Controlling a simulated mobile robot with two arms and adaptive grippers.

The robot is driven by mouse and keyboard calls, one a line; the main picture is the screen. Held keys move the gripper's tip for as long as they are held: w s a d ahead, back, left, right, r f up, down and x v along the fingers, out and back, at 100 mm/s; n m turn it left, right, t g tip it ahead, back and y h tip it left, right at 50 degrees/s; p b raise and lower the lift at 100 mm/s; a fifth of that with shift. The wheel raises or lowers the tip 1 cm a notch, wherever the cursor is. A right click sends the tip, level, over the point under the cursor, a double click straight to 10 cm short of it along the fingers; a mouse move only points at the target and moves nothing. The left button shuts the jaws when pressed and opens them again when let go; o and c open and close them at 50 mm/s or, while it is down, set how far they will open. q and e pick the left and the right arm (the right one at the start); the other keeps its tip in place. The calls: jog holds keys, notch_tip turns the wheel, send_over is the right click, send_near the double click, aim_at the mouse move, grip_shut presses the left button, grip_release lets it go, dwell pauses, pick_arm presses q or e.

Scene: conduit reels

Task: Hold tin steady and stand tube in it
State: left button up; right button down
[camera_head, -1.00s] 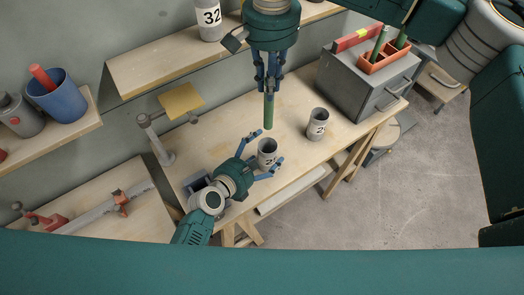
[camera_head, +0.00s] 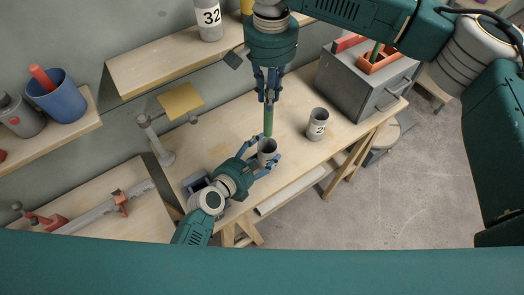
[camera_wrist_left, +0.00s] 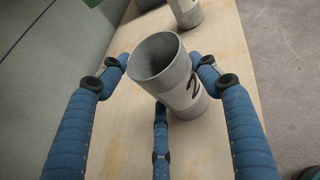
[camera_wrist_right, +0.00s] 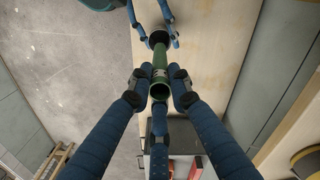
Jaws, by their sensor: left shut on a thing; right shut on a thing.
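A grey tin (camera_head: 267,148) with a pale band and a black numeral stands on the bench. My left gripper (camera_head: 265,157) is shut around it; the left wrist view shows the tin (camera_wrist_left: 185,85) between its blue fingers, its mouth empty in that view. My right gripper (camera_head: 269,92) points down and is shut on a green tube (camera_head: 268,122), held upright. The tube's lower end is at the tin's mouth in the head view, apparently just above it. In the right wrist view the tube (camera_wrist_right: 159,65) lines up with the tin, whose mouth is mostly hidden behind it.
A second, similar tin (camera_head: 317,122) stands to the right on the bench. A grey drawer cabinet (camera_head: 350,85) with an orange tray (camera_head: 380,62) is at the back right. A post with a yellow plate (camera_head: 181,101) stands at the left. A small grey bin (camera_head: 195,184) is beside my left gripper.

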aim_at(268, 120)
jog(key=shift+f, duration=4.75)
jog(key=c, duration=1.5)
grip_release()
jog(key=shift+c, duration=0.2)
notch_tip(268, 120, up, 12)
